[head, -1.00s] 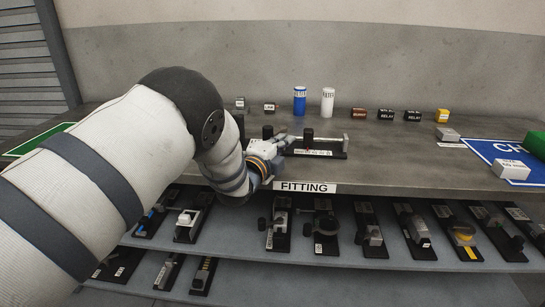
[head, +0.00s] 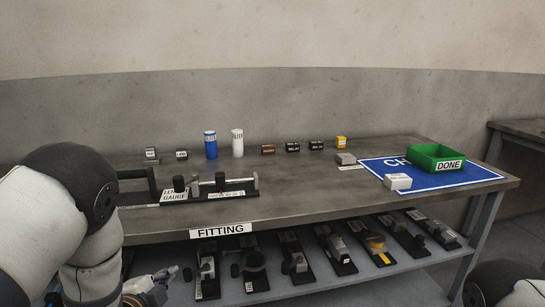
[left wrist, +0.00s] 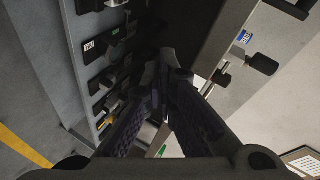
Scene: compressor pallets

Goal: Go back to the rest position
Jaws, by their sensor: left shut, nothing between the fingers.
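My left gripper (head: 172,275) is low at the bottom left of the head view, in front of the bench's front edge and beside the lower shelf. In the left wrist view my left gripper (left wrist: 163,68) has its fingers together with nothing between them. My left arm fills the lower left corner of the head view. A part of my right arm shows at the bottom right corner, but its gripper is out of the picture.
The bench (head: 300,205) holds a length gauge (head: 222,192), a blue can (head: 210,145), a white can (head: 237,143), small blocks and a green DONE bin (head: 435,157) on a blue mat (head: 383,163). The lower shelf (head: 385,290) carries several black-based fixtures close to my left gripper.

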